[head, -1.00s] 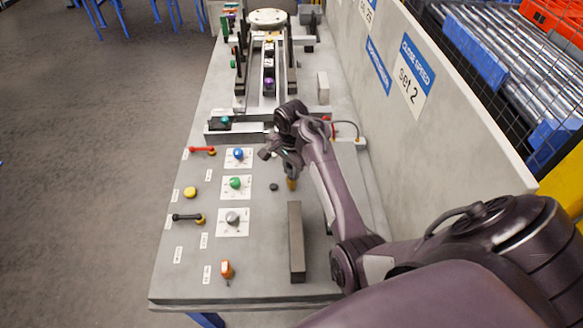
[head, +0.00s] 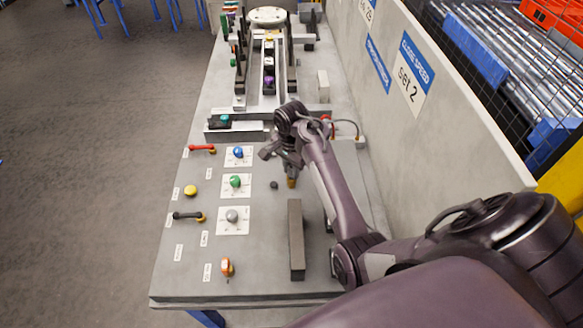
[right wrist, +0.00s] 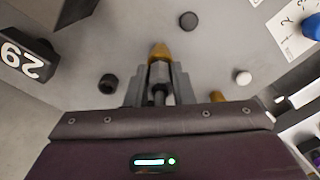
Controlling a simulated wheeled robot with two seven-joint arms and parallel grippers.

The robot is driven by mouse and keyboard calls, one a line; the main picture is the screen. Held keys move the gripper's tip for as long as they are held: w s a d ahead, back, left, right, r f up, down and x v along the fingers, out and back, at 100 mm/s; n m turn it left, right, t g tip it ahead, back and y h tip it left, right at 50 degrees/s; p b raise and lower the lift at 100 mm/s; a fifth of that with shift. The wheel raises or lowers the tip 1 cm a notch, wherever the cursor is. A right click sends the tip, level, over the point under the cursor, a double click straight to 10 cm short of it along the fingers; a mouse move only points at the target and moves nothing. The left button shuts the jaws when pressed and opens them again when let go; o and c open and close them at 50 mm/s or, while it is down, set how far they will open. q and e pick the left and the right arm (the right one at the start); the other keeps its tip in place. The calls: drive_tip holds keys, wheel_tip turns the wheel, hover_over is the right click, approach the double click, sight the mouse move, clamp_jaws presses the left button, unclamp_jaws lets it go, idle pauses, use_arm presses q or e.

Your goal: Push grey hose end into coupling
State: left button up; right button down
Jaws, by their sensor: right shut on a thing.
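My right gripper (head: 290,172) is low over the bench near its middle, its fingers pointing down. In the right wrist view, the gripper (right wrist: 160,85) is shut on a dark grey piece (right wrist: 160,95), which I take to be the grey hose end. A brass-coloured coupling (right wrist: 160,52) shows just beyond the fingertips, in line with the held piece. It also shows under the gripper in the head view (head: 291,183). The fingers hide the meeting point, so I cannot tell whether the end is inside the coupling. My left gripper is not in view.
A black round fitting (right wrist: 107,83) and a pale one (right wrist: 243,77) stand either side of the gripper. A dark grey bar (head: 296,240) lies in front. Blue (head: 238,153), green (head: 235,181) and grey (head: 232,215) knobs are left. A wall (head: 440,110) bounds the right.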

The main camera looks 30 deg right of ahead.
drive_tip(key=shift+s+f+p, duration=0.2)
drive_tip(key=shift+f+p, duration=0.05)
drive_tip(key=shift+p, duration=0.1)
drive_tip(key=shift+s+a+f, duration=0.1)
drive_tip(key=shift+f, duration=0.2)
idle(1.4)
drive_tip(key=c, duration=1.6)
unclamp_jaws()
drive_tip(key=o, duration=0.4)
drive_tip(key=shift+s+r, duration=0.1)
drive_tip(key=shift+o, duration=0.2)
